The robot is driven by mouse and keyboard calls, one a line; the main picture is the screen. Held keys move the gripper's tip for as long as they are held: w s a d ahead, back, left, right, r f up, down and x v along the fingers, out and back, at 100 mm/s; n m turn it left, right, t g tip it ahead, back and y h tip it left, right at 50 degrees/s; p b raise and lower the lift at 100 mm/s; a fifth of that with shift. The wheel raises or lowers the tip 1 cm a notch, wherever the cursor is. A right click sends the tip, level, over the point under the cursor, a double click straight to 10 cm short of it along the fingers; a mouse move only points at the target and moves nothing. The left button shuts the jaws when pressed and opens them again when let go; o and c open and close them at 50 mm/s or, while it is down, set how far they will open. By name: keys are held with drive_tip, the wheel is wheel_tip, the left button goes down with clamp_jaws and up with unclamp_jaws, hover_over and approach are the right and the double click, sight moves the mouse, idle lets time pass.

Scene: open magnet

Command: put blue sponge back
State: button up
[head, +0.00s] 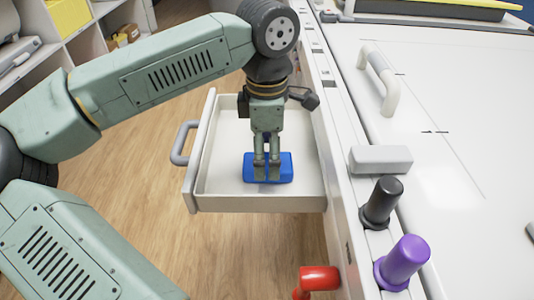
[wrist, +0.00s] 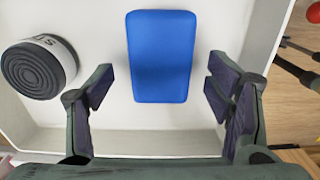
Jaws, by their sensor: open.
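In the wrist view the blue sponge (wrist: 161,55) lies flat on the drawer floor, upright in the picture. My gripper (head: 267,175) is over the sponge in the head view, fingers pointing down. In the wrist view my gripper (wrist: 161,92) is open, one finger on each side of the sponge's lower end, with a gap to it on both sides. Whether the fingertips are level with the sponge is hard to tell.
A round black-and-white object (wrist: 38,68) stands in the drawer left of the sponge. The drawer walls are close around my gripper. A black knob (head: 382,202), a purple knob (head: 403,262) and a red handle (head: 319,278) are to the right. Wooden floor lies left of the drawer.

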sight(267, 161)
wheel_tip(267, 161, up, 11)
drive_tip(key=shift+p, duration=0.35)
